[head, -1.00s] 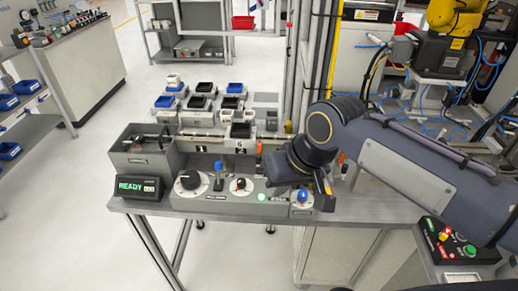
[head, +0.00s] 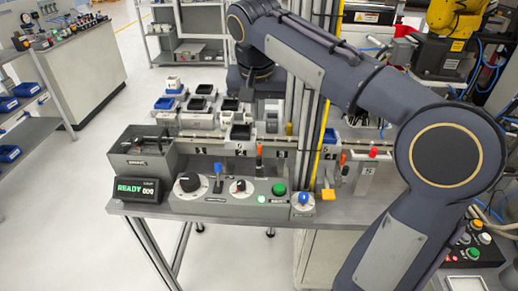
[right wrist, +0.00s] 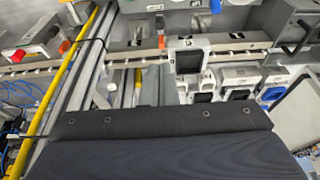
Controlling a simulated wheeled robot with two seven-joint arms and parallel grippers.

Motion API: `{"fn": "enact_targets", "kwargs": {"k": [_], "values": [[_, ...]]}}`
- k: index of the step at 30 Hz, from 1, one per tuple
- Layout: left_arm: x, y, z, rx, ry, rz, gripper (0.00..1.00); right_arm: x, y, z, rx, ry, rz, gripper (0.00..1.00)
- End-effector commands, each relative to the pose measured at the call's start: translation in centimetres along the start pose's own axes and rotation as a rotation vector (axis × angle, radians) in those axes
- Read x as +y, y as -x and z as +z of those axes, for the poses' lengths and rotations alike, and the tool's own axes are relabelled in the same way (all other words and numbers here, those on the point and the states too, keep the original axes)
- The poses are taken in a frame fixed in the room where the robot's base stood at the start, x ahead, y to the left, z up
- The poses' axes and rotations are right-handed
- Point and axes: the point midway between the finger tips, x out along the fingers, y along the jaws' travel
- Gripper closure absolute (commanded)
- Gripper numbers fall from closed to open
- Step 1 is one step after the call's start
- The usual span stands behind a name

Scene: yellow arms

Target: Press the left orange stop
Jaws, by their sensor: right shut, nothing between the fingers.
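The left orange stop (head: 259,151) is a thin dark upright post with an orange tip, on the near side of the conveyor behind the control panel. Its orange tip seems to show in the right wrist view (right wrist: 162,41). A second orange-topped stop (head: 343,159) stands farther right. My right gripper (head: 247,93) is shut and empty, pointing down over the trays behind the conveyor, apart from the left stop. Its fingertips are hard to make out. In the right wrist view a dark part of my arm fills the lower half. My left gripper is not in view.
The control panel (head: 225,209) carries dials, a blue lever and a green button (head: 279,188). A grey bin (head: 137,165) and READY display (head: 137,190) stand at left. Black trays sit behind the conveyor. A yellow strip (head: 320,140) and metal uprights rise right of the left stop.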

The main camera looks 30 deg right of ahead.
Motion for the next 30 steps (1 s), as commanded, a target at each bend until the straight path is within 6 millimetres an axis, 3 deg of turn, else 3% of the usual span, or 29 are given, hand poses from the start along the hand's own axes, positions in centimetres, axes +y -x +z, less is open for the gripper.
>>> {"fn": "enact_targets", "kwargs": {"k": [5, 21, 30], "values": [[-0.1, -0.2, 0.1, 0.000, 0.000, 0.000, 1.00, 0.1, -1.5, 0.0, -0.002, 0.000, 0.002, 1.00], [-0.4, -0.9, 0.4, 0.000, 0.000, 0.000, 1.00, 0.1, -11.9, 0.6, -0.003, 0.002, 0.001, 1.00], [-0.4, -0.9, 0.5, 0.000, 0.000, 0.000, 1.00, 0.1, -13.8, 1.2, 0.000, 0.000, -0.001, 1.00]]}}
